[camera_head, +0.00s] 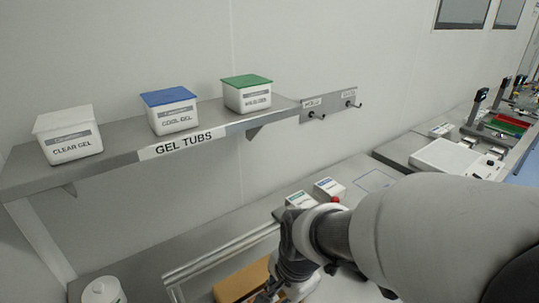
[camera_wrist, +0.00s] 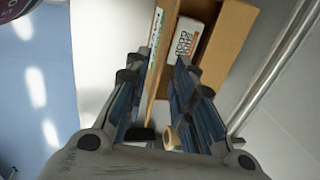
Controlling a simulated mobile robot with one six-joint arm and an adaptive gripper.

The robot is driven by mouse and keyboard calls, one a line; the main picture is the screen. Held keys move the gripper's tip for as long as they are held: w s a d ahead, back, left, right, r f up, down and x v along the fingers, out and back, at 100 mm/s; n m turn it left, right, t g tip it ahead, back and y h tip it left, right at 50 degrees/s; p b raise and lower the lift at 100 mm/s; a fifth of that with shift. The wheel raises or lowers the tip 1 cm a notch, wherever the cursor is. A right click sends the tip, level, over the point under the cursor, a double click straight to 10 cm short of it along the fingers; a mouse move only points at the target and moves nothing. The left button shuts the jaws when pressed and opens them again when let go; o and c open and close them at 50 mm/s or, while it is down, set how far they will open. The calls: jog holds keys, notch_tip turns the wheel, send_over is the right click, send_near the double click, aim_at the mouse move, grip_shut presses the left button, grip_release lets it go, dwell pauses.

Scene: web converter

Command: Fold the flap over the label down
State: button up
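A brown cardboard box (camera_wrist: 230,45) lies ahead of my gripper (camera_wrist: 160,65) in the wrist view. Its narrow upright edge, likely a flap (camera_wrist: 160,75), runs between my two fingers, with a thin printed strip (camera_wrist: 154,45) along it. I cannot tell whether a finger touches it. My fingers are apart. A white printed label or pack (camera_wrist: 188,38) shows inside the box beyond the right finger. In the head view the box (camera_head: 240,280) is at the bottom, left of my gripper (camera_head: 268,294), which my arm largely hides.
A metal rail (camera_wrist: 275,65) runs right of the box. A shelf (camera_head: 110,165) above holds a clear gel tub (camera_head: 68,135), a blue-lidded tub (camera_head: 169,110) and a green-lidded tub (camera_head: 247,94). Small white cartons (camera_head: 329,187) stand on the counter. A white round container (camera_head: 103,291) is lower left.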

aim_at(279, 301)
jog(key=shift+b+x, duration=0.5)
jog(key=shift+x, duration=1.45)
jog(key=shift+c, duration=0.3)
grip_shut()
